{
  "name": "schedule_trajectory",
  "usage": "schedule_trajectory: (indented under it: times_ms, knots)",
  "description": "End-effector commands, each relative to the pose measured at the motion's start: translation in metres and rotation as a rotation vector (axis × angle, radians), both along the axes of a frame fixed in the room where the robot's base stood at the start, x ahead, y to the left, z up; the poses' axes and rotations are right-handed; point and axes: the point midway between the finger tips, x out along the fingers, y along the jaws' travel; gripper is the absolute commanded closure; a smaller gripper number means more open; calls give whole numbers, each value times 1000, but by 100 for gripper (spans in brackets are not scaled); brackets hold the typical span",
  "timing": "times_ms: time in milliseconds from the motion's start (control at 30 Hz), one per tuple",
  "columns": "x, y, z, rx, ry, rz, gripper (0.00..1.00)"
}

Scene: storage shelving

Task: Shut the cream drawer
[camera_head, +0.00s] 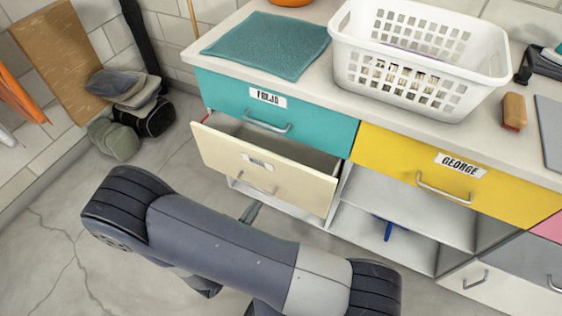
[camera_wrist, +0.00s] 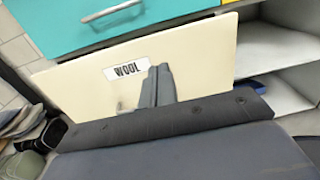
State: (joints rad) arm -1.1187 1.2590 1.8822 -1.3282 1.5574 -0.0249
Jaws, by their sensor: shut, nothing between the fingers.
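The cream drawer (camera_head: 262,168) is pulled out below the teal drawer in the head view, and its open top shows an empty-looking inside. Its front carries a label and a metal handle (camera_head: 257,186). In the wrist view the cream front (camera_wrist: 205,62) fills the middle, with a label reading WOOL (camera_wrist: 126,68). My gripper (camera_wrist: 159,70) is shut and empty in front of this front, just right of the label, and partly hides the handle. In the head view my gripper (camera_head: 251,211) shows small below the handle. I cannot tell whether the fingertips touch the drawer.
A teal drawer (camera_head: 222,95) labelled FREJA and a yellow drawer (camera_head: 390,158) labelled GEORGE look shut. A white basket (camera_head: 345,62) and a teal cloth (camera_head: 268,45) lie on the counter. Open shelves are right of the cream drawer.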

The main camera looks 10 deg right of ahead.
Motion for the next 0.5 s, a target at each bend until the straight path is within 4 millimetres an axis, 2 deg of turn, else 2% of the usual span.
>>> schedule_trajectory:
  times_ms: [100, 233, 500]
  knots:
    - [-1, 3, 0, 9, -26, 34, 100]
    - [6, -3, 1, 10, -28, 33, 100]
    - [36, -27, 1, 10, -26, 27, 100]
